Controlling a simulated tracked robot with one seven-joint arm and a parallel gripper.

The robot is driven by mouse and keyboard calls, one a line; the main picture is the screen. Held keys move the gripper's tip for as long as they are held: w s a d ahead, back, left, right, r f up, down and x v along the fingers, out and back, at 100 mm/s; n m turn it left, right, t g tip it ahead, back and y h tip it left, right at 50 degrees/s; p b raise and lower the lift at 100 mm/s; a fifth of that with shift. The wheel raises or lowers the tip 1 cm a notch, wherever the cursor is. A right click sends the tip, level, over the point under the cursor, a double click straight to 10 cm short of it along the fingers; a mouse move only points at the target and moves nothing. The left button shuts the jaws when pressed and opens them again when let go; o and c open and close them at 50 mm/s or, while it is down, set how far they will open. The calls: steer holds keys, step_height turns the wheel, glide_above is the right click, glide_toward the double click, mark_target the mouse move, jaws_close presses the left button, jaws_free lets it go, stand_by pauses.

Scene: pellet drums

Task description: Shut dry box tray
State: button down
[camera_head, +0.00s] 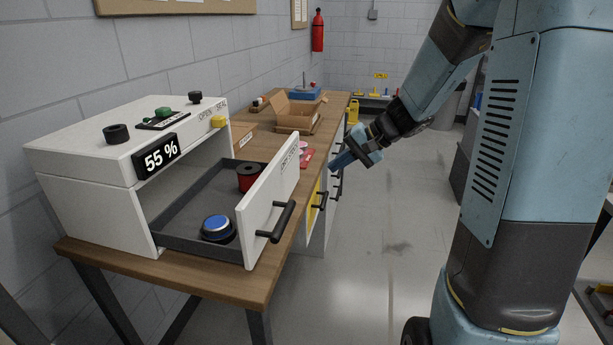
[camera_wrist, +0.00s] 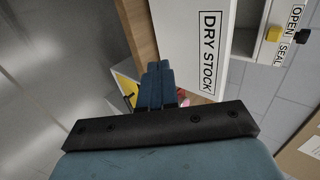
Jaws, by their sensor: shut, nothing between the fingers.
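The dry box (camera_head: 84,165) is a white cabinet on a wooden bench, with a "55 %" display. Its tray (camera_head: 180,205) is pulled out, showing grey walls and a white front panel (camera_head: 262,212) with a black handle (camera_head: 277,222). A red spool (camera_head: 249,177) and a blue-topped round item (camera_head: 217,228) sit in the tray. My gripper (camera_head: 343,163) is shut and empty, to the right of and beyond the tray front, apart from it. In the wrist view, the shut fingers (camera_wrist: 156,85) show beside the white front panel labelled "DRY STOCK" (camera_wrist: 204,50).
A yellow knob (camera_head: 218,121) marked "OPEN" and "SEAL" is on the box front. An open cardboard box (camera_head: 297,113) and a red item (camera_head: 306,156) are farther along the bench. Bench drawers with handles (camera_head: 322,201) lie below. The floor right of the bench is clear.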

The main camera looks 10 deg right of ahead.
steer(key=x, duration=0.4)
steer(key=a+r+x, duration=0.1)
steer(key=x, duration=0.6)
steer(key=shift+w+a, duration=0.3)
steer(key=shift+a, duration=0.1)
steer(key=shift+w+a, duration=0.25)
steer(key=shift+a, duration=0.35)
steer(key=shift+w, duration=0.1)
